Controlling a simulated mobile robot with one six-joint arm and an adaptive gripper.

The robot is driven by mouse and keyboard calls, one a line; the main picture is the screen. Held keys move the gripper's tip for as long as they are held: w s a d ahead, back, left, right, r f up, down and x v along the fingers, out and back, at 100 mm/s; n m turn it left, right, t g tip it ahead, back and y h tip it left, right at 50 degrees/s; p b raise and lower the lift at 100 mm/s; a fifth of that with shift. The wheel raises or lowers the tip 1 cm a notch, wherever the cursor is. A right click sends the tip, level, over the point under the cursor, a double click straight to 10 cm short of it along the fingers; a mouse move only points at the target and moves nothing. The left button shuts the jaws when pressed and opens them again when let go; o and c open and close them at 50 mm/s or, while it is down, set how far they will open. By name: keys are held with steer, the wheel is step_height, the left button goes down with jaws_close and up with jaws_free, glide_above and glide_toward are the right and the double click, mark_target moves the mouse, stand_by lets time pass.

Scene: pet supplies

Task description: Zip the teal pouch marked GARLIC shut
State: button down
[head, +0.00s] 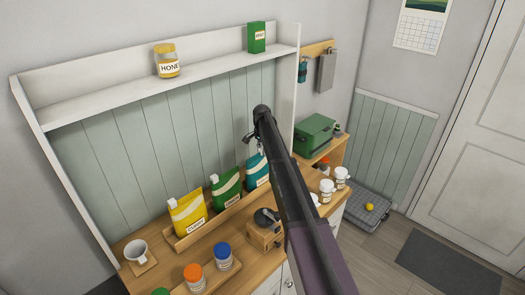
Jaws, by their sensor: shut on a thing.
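The teal pouch (251,173) stands upright at the right end of a row of three pouches in a wooden rack on the counter. My dark arm crosses in front of its right side, and its label is too small and covered to read. My gripper (250,137) is at the pouch's top edge, pointing down, and is shut on the top of the pouch. The exact grip and the zip's state are too small to see.
A green pouch (226,188) and a yellow pouch (188,213) stand left of the teal one. In front are a dark-topped wooden grinder (264,236) and lidded jars (222,256). A shelf (180,82) above holds a honey jar (166,60) and a green box (256,37).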

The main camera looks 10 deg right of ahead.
steer(key=s+a, duration=0.1)
steer(key=a, duration=0.1)
steer(key=s+a, duration=0.4)
steer(key=shift+a, duration=0.35)
steer(key=shift+c, duration=2.2)
jaws_free()
steer(key=shift+w, duration=0.1)
steer(key=shift+w+d, duration=0.1)
steer(key=shift+d, duration=0.05)
